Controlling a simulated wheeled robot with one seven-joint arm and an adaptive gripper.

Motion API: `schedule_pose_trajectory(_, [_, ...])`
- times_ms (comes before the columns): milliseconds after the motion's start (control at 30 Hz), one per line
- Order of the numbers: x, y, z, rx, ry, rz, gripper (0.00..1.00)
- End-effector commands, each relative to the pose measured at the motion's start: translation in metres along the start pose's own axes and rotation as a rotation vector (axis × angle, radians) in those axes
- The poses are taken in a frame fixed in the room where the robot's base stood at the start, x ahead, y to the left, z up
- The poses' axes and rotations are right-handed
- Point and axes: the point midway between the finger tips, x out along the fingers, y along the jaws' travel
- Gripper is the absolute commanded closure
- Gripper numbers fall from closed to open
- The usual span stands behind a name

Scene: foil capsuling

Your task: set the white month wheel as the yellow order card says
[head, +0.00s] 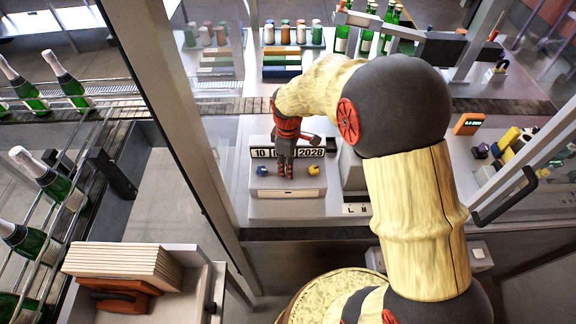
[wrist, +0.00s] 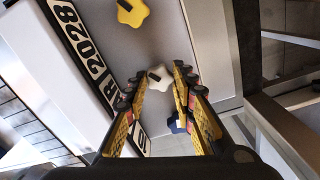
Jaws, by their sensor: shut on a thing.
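The white month wheel (wrist: 158,79) is a lobed knob with a dark mark, on the face of a grey date unit (head: 262,208). My gripper (wrist: 159,72) is shut on it, one finger on each side; in the head view my gripper (head: 285,196) hides the wheel. A blue wheel (head: 262,171) is to its left and a yellow wheel (head: 314,170) to its right. The date strip (head: 311,153) reads 10 at left and 2028 at right. My gripper covers most of the month, and I cannot read it whole. I cannot make out a yellow order card.
A frame post (head: 183,120) stands left of the unit. An orange device (head: 468,124) and several coloured items (head: 508,140) are to the right. Racks with spools (head: 300,34) stand behind. Green bottles (head: 50,180) line the far left.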

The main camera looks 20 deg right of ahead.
Motion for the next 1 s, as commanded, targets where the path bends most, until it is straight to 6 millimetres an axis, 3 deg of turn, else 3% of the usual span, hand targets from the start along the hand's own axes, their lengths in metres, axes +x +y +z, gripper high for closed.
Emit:
schedule_pose_trajectory(467, [-0.0004,0.0004,-0.0003,0.131,0.000,0.000,1.00])
schedule_pose_trajectory(1000, [-0.0005,0.0002,-0.0003,0.622,0.000,0.000,1.00])
